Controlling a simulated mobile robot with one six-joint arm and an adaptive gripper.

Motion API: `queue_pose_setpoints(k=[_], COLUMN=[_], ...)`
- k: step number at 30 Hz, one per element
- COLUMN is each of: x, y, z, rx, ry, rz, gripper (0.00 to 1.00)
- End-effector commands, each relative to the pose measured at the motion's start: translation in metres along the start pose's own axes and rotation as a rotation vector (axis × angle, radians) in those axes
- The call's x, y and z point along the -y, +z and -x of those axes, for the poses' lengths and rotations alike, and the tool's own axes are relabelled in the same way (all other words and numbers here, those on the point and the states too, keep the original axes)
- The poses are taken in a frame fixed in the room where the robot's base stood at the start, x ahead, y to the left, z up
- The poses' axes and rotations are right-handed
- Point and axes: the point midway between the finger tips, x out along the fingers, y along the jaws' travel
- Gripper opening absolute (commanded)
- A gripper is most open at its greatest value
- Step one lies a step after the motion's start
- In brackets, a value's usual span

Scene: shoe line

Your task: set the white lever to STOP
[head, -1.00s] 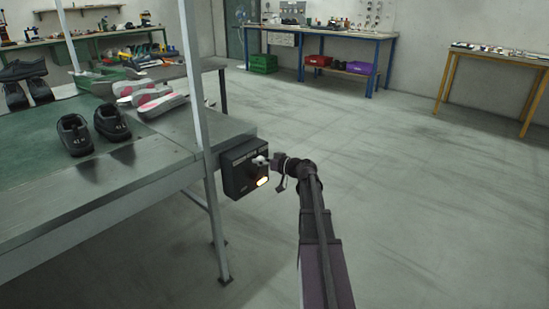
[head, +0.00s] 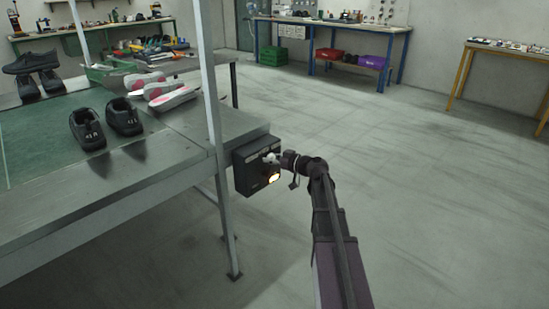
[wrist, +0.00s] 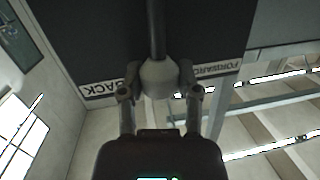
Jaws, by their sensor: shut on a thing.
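The white lever's pale knob (wrist: 160,78) sits on a dark shaft in front of a black control box, (head: 256,168) which is fixed at the end of the steel workbench. In the wrist view my gripper (wrist: 160,92) has one finger on each side of the knob and is shut on it. The shaft stands between the BACK label (wrist: 103,88) at left and the FORWARD label (wrist: 218,70) at right. No STOP label can be read; the middle of the label strip is hidden behind the knob. In the head view the knob shows small beside my gripper (head: 284,160).
Black shoes (head: 105,125) and pink-soled shoes (head: 165,92) lie on the workbench (head: 60,200). The floor to the right is clear.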

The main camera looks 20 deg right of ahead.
Motion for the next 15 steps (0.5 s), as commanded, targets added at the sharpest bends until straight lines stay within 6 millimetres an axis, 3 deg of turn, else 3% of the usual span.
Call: queue_pose_setpoints(k=[3,4,7,15], x=[0.0031,0.0037,0.0047,0.0054], y=[0.0002,0.0002,0.0001,-0.0001], z=[-0.002,-0.0024,-0.0033,-0.004], rx=[0.001,0.001,0.001,0.0], ry=[-0.005,-0.006,-0.008,-0.009], rz=[-0.001,-0.001,-0.002,-0.002], gripper=[0.0,0.52,0.79,0.79])
